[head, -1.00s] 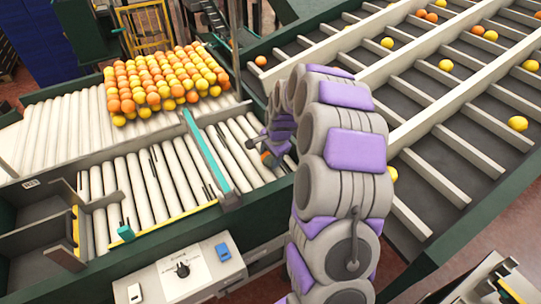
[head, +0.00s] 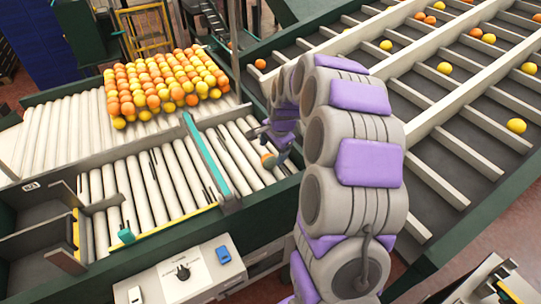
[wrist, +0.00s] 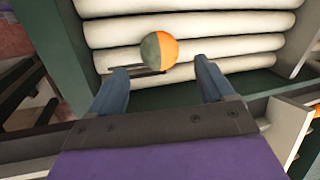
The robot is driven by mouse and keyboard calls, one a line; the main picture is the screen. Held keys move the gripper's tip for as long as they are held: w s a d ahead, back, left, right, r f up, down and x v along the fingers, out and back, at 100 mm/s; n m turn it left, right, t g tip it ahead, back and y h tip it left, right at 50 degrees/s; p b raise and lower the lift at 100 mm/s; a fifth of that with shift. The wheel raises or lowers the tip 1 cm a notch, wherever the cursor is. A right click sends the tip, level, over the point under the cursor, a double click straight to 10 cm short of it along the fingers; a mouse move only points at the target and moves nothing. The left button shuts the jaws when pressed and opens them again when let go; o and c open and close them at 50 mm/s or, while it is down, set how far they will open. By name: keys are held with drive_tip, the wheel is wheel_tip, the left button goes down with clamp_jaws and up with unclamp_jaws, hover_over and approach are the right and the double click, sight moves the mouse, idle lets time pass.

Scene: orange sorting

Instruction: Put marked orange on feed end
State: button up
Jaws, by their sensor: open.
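The marked orange (wrist: 160,53), half orange and half dark grey-green, rests on pale rollers just beyond my fingertips in the wrist view. In the head view a small orange patch (head: 268,160) of it shows at my gripper. My gripper (wrist: 159,68) is open, one finger to each side of the fruit's near edge, with nothing held. In the head view my gripper (head: 263,146) is low over the right end of the near roller bed (head: 165,190), partly hidden by my arm. I cannot tell which part is the feed end.
A teal bar (head: 208,157) crosses the rollers left of my gripper. A block of oranges and lemons (head: 165,85) sits on the far rollers. Slatted lanes (head: 455,150) with scattered fruit lie to the right. A control box (head: 185,272) stands in front.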

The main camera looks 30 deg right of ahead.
drive_tip(key=v, duration=0.5)
drive_tip(key=s+a+r+n+g, duration=0.1)
drive_tip(key=s+a+r+n, duration=0.25)
drive_tip(key=s+a, duration=0.35)
drive_tip(key=s+a+r+n+g, duration=0.1)
drive_tip(key=s+a+r+n, duration=0.1)
drive_tip(key=s+a+n, duration=0.55)
drive_tip(key=s+a+n+g, duration=0.1)
drive_tip(key=s+n, duration=0.1)
drive_tip(key=s, duration=0.9)
drive_tip(key=s+a+f+n+g, duration=0.1)
drive_tip(key=s+n, duration=0.1)
drive_tip(key=s, duration=0.9)
drive_tip(key=shift+s+a+n+g+h, duration=0.3)
drive_tip(key=shift+s+a+n, duration=0.1)
drive_tip(key=shift+f, duration=0.15)
wheel_tip(320, 180, down, 5)
drive_tip(key=b, duration=0.5)
